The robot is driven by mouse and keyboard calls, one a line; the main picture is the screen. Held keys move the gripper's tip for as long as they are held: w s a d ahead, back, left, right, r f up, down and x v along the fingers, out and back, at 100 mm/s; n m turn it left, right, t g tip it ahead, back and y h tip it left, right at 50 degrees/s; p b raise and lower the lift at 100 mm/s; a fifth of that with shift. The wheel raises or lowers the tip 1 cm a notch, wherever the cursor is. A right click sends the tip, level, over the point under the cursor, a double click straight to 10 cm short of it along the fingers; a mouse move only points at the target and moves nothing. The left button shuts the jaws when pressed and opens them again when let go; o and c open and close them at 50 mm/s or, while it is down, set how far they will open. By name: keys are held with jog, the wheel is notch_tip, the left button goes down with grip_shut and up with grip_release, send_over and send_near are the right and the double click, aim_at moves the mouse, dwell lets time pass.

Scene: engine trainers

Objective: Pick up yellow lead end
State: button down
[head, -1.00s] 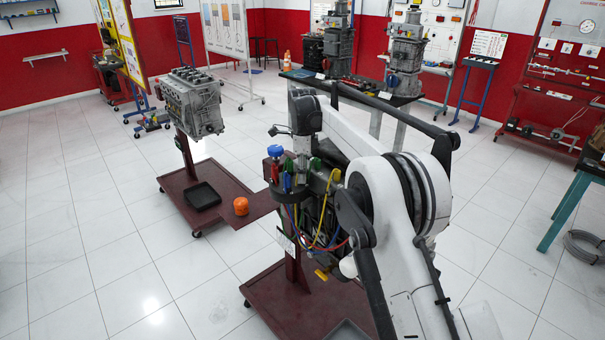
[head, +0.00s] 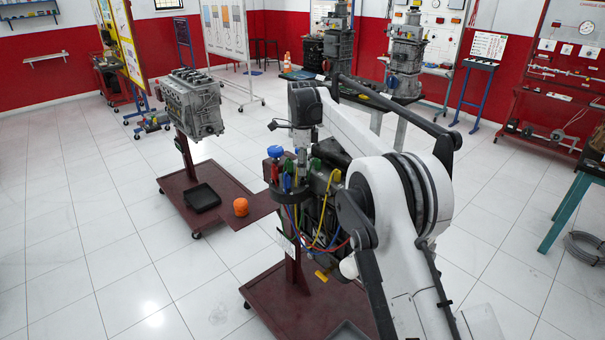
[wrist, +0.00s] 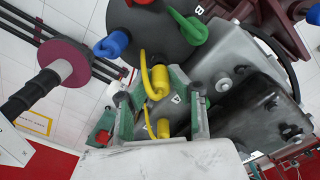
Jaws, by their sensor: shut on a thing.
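In the wrist view, a yellow lead end (wrist: 157,82) stands between the two green-lined fingers of my gripper (wrist: 161,95), at the edge of a dark round part (wrist: 150,32). The fingers are shut on it. A second yellow piece (wrist: 164,128) shows nearer the camera between the fingers; whether it joins the first is not clear. In the head view, my gripper (head: 302,160) is down among the coloured lead ends on the engine stand, and its fingertips are too small to make out. A yellow lead (head: 330,205) hangs down the side there.
A blue lead end (wrist: 112,44) and a green one (wrist: 188,26) sit close on either side. A dark engine block (wrist: 255,105) is right of the fingers. In the head view, an orange object (head: 240,207) and a black tray (head: 202,197) rest on another stand. Open floor lies left.

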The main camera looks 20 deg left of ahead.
jog(key=r, duration=0.1)
jog(key=a+r, duration=0.1)
jog(key=shift+s+r+b, duration=0.3)
jog(key=shift+s+b, duration=0.05)
jog(key=shift+s, duration=0.05)
jog(key=s+a+r+b, duration=0.1)
jog(key=s+a+r, duration=0.5)
jog(key=s+a, duration=0.1)
jog(key=shift+s+a+r+b, duration=0.15)
jog(key=shift+s+r+b, duration=0.05)
jog(key=shift+b, duration=0.1)
jog(key=shift+r, duration=0.15)
